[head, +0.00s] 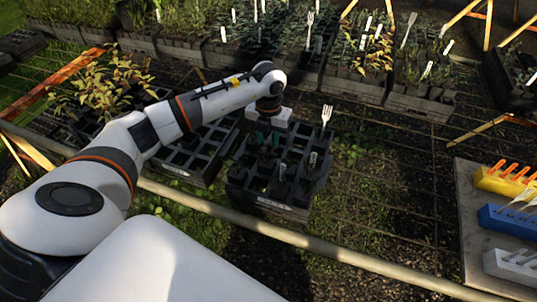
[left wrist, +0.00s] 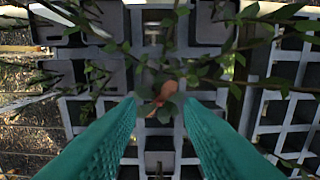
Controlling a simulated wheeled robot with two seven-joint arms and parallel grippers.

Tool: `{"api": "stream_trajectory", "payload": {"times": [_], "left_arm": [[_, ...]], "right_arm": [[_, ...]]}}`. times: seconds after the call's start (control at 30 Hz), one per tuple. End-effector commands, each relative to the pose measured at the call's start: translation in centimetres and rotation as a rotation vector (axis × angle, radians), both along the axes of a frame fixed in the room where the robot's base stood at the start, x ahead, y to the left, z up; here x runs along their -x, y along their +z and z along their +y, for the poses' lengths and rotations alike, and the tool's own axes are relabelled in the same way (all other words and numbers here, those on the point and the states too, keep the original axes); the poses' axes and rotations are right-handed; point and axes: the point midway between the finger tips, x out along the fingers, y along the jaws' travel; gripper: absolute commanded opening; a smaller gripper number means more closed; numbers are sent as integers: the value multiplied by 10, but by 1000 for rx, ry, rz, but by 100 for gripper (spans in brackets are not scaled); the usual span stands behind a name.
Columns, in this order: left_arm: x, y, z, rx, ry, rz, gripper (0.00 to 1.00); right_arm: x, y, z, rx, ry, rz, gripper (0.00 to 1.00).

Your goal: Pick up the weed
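My left gripper (head: 265,138) points down over the black cell tray (head: 268,206) in the head view. In the left wrist view its two teal fingers (left wrist: 158,108) are apart. A small leafy green plant with a reddish-brown part (left wrist: 166,96), possibly the weed, shows between and just beyond the fingertips. The fingers do not visibly close on it. I cannot tell its height from the fingertips. In the head view the arm and gripper hide this plant. My right gripper is not in view.
Dark pots with white labels (head: 283,171) stand in the tray, and a white fork (head: 326,115) stands at its back corner. Another cell tray (head: 190,158) adjoins on the left. Leafy stems (left wrist: 240,48) cross the wrist view. Yellow, blue and white racks (head: 508,183) sit on a board at right.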

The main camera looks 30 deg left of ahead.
Motion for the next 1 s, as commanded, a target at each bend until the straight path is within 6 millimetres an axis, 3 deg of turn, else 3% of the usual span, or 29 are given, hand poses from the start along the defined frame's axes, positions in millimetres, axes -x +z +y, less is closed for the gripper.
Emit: {"api": "stream_trajectory", "payload": {"times": [0.1,0.23,0.5,0.53,0.73,1.0], "left_arm": [[2,-17,-1,1,0,6,34],[1,-34,-1,2,-1,3,34],[0,-39,0,1,-2,0,34],[0,-39,0,1,-1,0,32],[0,-39,0,1,-1,0,0],[0,-39,0,1,-1,0,0]], "right_arm": [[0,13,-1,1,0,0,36],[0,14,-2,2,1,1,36],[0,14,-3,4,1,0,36],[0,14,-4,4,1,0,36],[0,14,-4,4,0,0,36],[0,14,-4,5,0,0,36]]}}
